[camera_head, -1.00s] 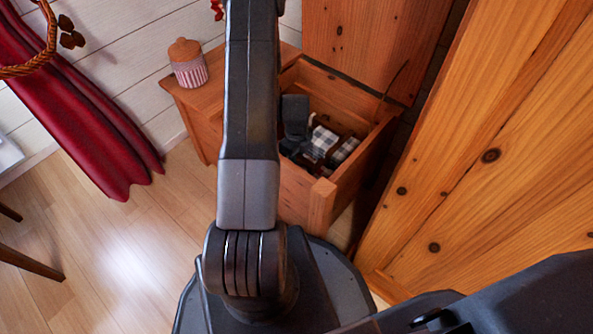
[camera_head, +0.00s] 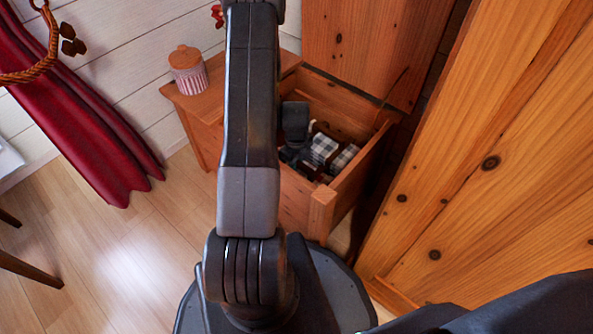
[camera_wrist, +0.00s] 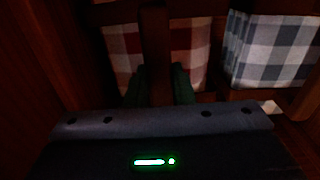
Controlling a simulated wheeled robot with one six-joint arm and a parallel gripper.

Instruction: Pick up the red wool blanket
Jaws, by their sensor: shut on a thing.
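The red wool blanket (camera_wrist: 185,50) shows in the wrist view as red-and-white checked cloth, with a dark brown upright strip (camera_wrist: 158,50) in front of its middle. The dark green fingers of my gripper (camera_wrist: 158,88) stand on either side of this strip and are shut on it. Whether cloth is also pinched is too dark to tell. In the head view my gripper (camera_head: 296,150) is down inside the open wooden chest (camera_head: 322,205), and the red blanket is mostly hidden by my arm.
A grey-and-white checked blanket (camera_wrist: 270,50) lies to the right of the red one; it also shows in the head view (camera_head: 343,158). The chest walls stand close around my gripper. A plank panel (camera_head: 480,180) rises at the right.

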